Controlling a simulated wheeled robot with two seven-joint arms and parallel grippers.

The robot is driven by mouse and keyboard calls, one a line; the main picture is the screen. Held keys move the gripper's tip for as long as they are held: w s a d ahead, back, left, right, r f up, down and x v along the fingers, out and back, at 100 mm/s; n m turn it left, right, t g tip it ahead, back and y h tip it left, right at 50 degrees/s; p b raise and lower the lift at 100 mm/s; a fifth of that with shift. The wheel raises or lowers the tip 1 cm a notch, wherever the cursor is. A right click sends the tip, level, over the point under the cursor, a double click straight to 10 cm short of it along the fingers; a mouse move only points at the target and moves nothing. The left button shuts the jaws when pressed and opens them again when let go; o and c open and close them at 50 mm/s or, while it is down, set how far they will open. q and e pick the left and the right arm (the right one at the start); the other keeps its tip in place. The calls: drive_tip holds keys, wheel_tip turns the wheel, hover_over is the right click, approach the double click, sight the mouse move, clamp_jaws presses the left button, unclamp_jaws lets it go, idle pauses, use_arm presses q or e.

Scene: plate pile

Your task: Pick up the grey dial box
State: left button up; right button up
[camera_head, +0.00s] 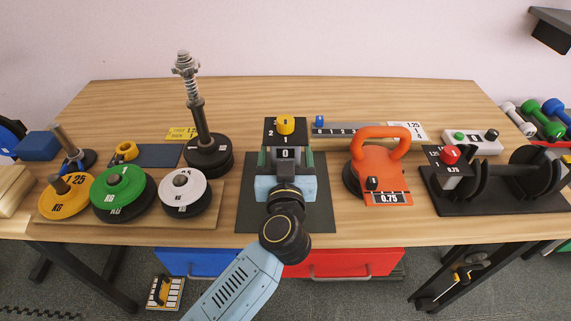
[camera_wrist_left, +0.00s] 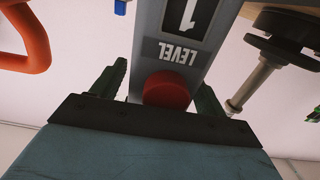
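The grey dial box (camera_head: 284,155) stands on a dark mat at the middle of the table. It has a black top with numbers and a yellow knob (camera_head: 285,125). In the left wrist view the grey box (camera_wrist_left: 182,50) shows a LEVEL label and a red button (camera_wrist_left: 167,89). The fingers (camera_wrist_left: 160,85) are apart; a narrow gap seems to show at one side. Contact is hard to tell. My right gripper is out of view.
An orange suction-style handle device (camera_head: 380,165) stands close at the right, and a black weight rack (camera_head: 500,195) beyond it. At the left are a spring-topped pole on black plates (camera_head: 208,155) and coloured weight discs (camera_head: 123,190). A flat scale strip (camera_head: 350,131) lies behind.

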sight(285, 119)
use_arm(q)
drive_tip(key=c, duration=1.2)
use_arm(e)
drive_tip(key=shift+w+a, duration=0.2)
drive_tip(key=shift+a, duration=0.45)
use_arm(q)
drive_tip(key=shift+r, duration=0.15)
drive_tip(key=shift+r, duration=0.35)
wheel_tip(285, 119, up, 8)
drive_tip(key=p, duration=0.5)
drive_tip(key=shift+r, duration=0.6)
drive_tip(key=shift+f, duration=0.1)
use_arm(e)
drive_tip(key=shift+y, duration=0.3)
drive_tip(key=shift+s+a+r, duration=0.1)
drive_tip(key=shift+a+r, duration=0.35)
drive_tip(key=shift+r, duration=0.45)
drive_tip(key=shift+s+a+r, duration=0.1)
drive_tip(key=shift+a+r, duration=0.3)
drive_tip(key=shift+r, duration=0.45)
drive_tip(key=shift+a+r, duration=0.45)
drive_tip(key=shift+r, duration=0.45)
